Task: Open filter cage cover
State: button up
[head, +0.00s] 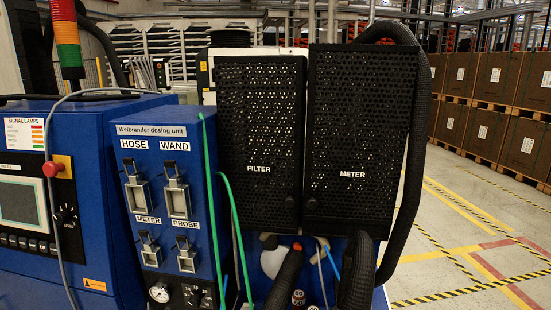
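The filter cage cover (259,120) is a black perforated panel with a white FILTER label, upright in the middle of the head view. It looks shut, though its right edge lies close against the neighbouring panel and I see no clear gap. No handle or latch on it can be made out. What lies behind its mesh is too dark to tell. My gripper is not in the head view.
The meter cage cover (353,115) stands right of it, with a thick black hose (416,140) along its right side. A blue dosing unit (165,270) with clamps and green cables stands left. Further hoses (357,275) rise below. Open floor (470,230) lies right, before stacked boxes.

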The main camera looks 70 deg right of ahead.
aim_at(259, 99)
jog(key=z, duration=2.25)
